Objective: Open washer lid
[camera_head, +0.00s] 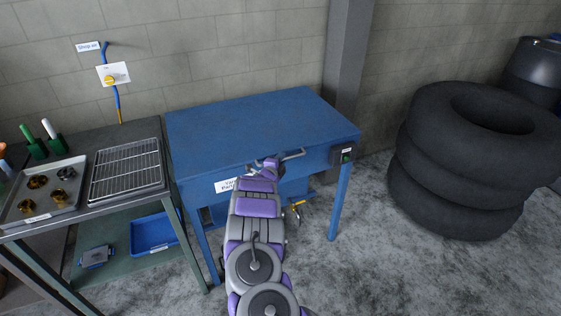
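The blue parts washer (344,195) stands against the wall in the middle of the view. Its flat blue lid (250,122) is down on top. A metal bar handle (296,155) runs along the lid's front edge. My purple and grey arm reaches up from the bottom, with my gripper (270,163) at the left part of the handle. The gripper overlaps the handle in view; I cannot tell whether the fingers touch it or are shut. My arm hides part of the washer's front and its white label (225,185).
A steel bench (107,213) on the left holds a wire rack (127,167) and a tray (68,198) of metal parts. A blue bin (152,232) sits on its lower shelf. Stacked tires (455,200) and a dark drum (535,68) stand right. The floor between washer and tires is clear.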

